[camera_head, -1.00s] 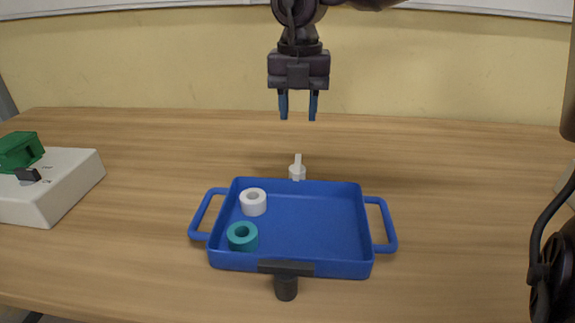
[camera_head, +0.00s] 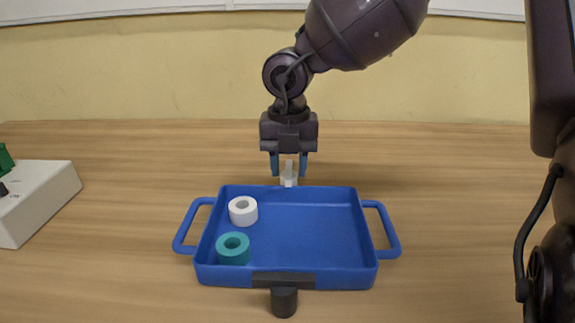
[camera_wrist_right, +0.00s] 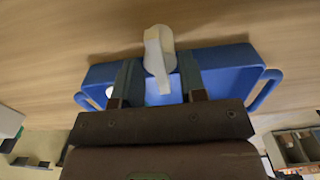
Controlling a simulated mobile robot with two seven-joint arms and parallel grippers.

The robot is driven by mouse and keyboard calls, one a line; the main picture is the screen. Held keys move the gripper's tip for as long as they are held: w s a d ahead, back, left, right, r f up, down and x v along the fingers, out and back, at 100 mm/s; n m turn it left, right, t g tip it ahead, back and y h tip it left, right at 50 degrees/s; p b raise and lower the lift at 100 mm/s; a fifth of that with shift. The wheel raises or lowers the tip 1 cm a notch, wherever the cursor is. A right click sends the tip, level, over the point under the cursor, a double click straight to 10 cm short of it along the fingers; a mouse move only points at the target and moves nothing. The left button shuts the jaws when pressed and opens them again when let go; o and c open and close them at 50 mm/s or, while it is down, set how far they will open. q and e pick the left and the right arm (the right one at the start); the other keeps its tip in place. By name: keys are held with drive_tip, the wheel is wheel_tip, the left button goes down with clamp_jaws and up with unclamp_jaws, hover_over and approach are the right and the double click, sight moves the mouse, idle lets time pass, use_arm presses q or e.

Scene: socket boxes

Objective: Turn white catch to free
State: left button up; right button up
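The white catch (camera_head: 289,174) stands at the middle of the far edge of the blue tray (camera_head: 310,232). In the right wrist view the catch (camera_wrist_right: 158,52) is a white knob with a narrow lever that reaches down between the fingers. My right gripper (camera_head: 289,172) points down with its blue fingers apart, one on each side of the catch. In the right wrist view the gripper (camera_wrist_right: 158,82) is open, with gaps between the fingers and the lever. My left gripper is not in view.
A white ring (camera_head: 243,211) and a teal ring (camera_head: 233,248) lie in the tray's left part. A black catch (camera_head: 284,292) is at the tray's near edge. A white box (camera_head: 38,202) with a green part stands at the left. The table to the right is clear.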

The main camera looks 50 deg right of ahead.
clamp_jaws()
drive_tip(key=shift+n, duration=0.4)
drive_tip(key=n, duration=0.3)
drive_tip(key=shift+n, duration=0.3)
drive_tip(key=n, duration=0.4)
drive_tip(key=shift+n, duration=0.3)
drive_tip(key=n, duration=0.4)
drive_tip(key=shift+n, duration=2.5)
